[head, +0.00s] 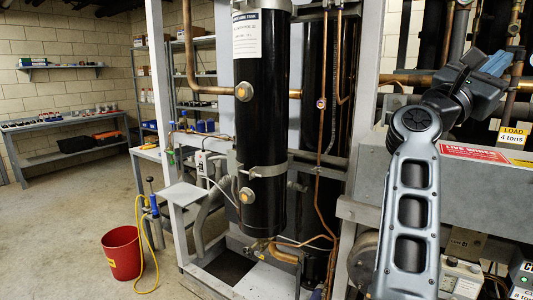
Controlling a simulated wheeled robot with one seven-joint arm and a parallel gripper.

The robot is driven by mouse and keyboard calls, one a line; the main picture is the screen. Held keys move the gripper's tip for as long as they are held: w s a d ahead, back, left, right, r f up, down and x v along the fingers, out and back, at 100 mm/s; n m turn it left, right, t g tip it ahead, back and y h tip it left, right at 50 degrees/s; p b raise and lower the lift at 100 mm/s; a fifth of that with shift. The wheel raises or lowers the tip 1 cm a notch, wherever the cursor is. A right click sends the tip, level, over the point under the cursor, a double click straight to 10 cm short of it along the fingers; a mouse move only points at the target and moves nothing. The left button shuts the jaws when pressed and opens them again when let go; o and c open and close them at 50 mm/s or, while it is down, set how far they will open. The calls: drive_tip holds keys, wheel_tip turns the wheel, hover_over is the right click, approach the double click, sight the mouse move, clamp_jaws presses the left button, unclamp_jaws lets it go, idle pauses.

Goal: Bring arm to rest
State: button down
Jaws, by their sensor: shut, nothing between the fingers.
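My arm rises at the right of the head view, its link upright in front of the grey rack. My gripper (495,65) is at the top right, past the wrist, near the copper pipes. It points up and away to the right. Its fingers are small and partly hidden by the wrist; they look shut with nothing held.
A black tank (262,130) with copper pipes stands in the grey frame at centre. A grey box with a red warning label (472,152) is right beside my arm. A red bucket (121,253) and yellow hose (143,240) stand on open floor at left, before a workbench (65,123).

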drive_tip(key=s+a+f+m+t+y, duration=0.3)
drive_tip(key=s+f+m+t+y, duration=0.35)
drive_tip(key=f+m, duration=0.4)
drive_tip(key=s+a+f+m+t+y, duration=0.45)
drive_tip(key=s+f+m+y, duration=0.2)
drive_tip(key=f+m, duration=0.4)
drive_tip(key=s+a+f+m+t+y, duration=0.2)
drive_tip(key=s+f+m+t+y, duration=0.45)
drive_tip(key=f+m, duration=0.4)
drive_tip(key=s+a+f+n+g+y, duration=0.1)
drive_tip(key=s+a+f+n+g, duration=0.2)
drive_tip(key=s, duration=0.6)
drive_tip(key=s+a+f+n+g+y, duration=0.2)
drive_tip(key=s+a+f+n+g, duration=0.1)
drive_tip(key=s+n, duration=0.4)
drive_tip(key=s+a+f+n+g+y, duration=0.1)
drive_tip(key=s+a+f+n+g, duration=0.2)
drive_tip(key=s, duration=0.9)
drive_tip(key=shift+s+f+n, duration=0.3)
drive_tip(key=shift+f+n, duration=0.3)
drive_tip(key=shift+n, duration=0.55)
